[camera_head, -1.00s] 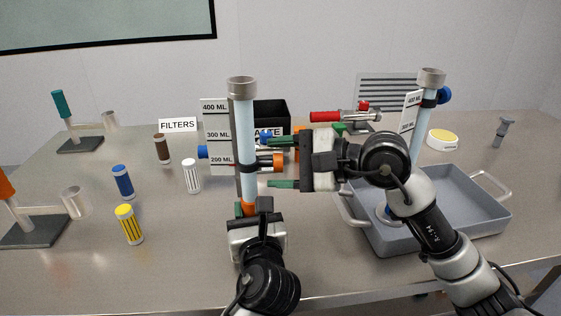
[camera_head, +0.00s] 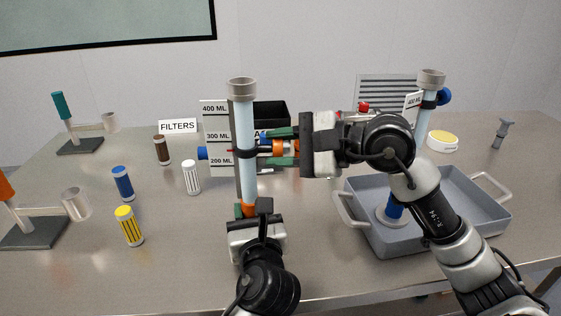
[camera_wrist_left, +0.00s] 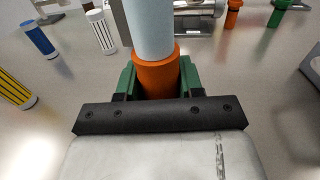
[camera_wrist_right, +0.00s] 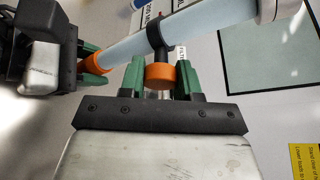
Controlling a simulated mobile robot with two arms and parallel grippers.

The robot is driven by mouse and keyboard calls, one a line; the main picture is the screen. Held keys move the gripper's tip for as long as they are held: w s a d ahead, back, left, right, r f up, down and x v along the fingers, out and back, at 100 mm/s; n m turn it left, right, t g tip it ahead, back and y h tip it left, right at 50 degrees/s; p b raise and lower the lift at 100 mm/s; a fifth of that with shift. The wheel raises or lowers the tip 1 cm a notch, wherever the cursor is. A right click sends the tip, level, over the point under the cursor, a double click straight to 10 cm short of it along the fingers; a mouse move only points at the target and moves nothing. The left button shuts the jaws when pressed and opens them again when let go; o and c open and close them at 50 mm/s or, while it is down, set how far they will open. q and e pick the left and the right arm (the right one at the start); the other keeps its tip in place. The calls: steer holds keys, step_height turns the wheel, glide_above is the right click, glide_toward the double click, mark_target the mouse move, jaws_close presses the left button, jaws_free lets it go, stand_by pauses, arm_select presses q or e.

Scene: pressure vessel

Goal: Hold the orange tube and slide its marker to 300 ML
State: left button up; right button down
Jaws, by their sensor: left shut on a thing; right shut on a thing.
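The orange tube (camera_head: 246,120) stands upright, with a light blue body, a grey cap and an orange base. My left gripper (camera_head: 245,211) is shut on the orange base, which also shows between its green fingers in the left wrist view (camera_wrist_left: 158,76). The marker (camera_head: 246,154) is a black ring around the tube with an orange knob. In the head view it lines up between the 300 ML and 200 ML lines of the scale plate (camera_head: 216,122). My right gripper (camera_head: 282,147) is shut on the knob, also seen in the right wrist view (camera_wrist_right: 160,76).
A grey tray (camera_head: 465,185) with a second, blue-based tube (camera_head: 394,208) stands at right. Several filters, including a white one (camera_head: 191,177) and a yellow one (camera_head: 129,225), stand at left. Two stands are at far left. A black box (camera_head: 272,113) is behind the tube.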

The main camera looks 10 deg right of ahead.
steer(key=shift+r, duration=0.85)
steer(key=c, duration=0.8)
jaws_free()
steer(key=v, duration=1.2)
steer(key=shift+f, duration=0.15)
arm_select(q)
steer(key=o, duration=1.1)
